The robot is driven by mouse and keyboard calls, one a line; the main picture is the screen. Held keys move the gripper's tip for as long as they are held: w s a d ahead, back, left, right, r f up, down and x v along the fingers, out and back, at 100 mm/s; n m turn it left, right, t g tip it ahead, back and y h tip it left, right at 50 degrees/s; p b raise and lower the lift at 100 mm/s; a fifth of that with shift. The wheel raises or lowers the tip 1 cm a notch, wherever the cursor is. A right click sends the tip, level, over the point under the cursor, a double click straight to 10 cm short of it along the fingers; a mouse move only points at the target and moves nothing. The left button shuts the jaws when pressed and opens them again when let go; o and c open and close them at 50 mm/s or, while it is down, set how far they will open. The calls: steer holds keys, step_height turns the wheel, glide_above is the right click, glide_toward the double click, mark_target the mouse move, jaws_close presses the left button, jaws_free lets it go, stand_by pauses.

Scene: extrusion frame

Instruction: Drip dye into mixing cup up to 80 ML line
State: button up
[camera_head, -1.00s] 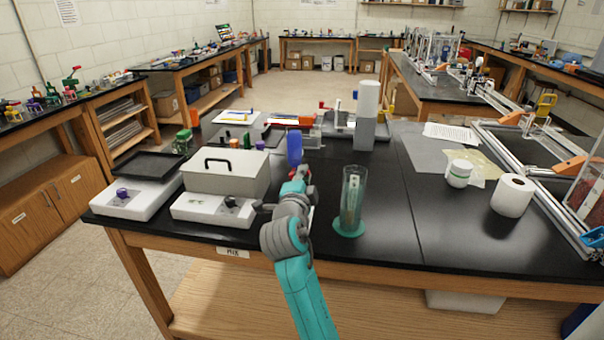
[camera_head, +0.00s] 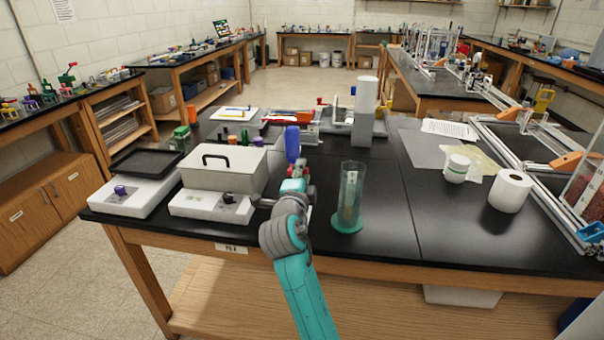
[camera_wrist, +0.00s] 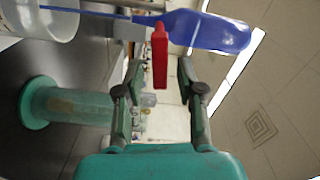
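A blue dropper (camera_head: 292,144) stands upright just beyond my gripper in the head view. In the wrist view its fat blue body (camera_wrist: 215,30) is at upper right, its thin stem runs left, and a red tab (camera_wrist: 160,58) projects from it. My gripper (camera_wrist: 160,75) is open, its fingers on either side of the red tab with gaps visible. A clear white cup (camera_wrist: 50,22) is at the upper-left corner, cut off by the frame; whether the stem is inside or before it is unclear. Its marks are unreadable.
A clear green-based cylinder (camera_head: 350,197) stands right of my gripper, and shows left in the wrist view (camera_wrist: 75,107). A grey-white box (camera_head: 225,170) and white balances (camera_head: 205,205) are to the left. A grey block with white cylinder (camera_head: 365,110) stands behind.

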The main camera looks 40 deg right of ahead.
steer(key=v, duration=1.2)
stand_by(0.6)
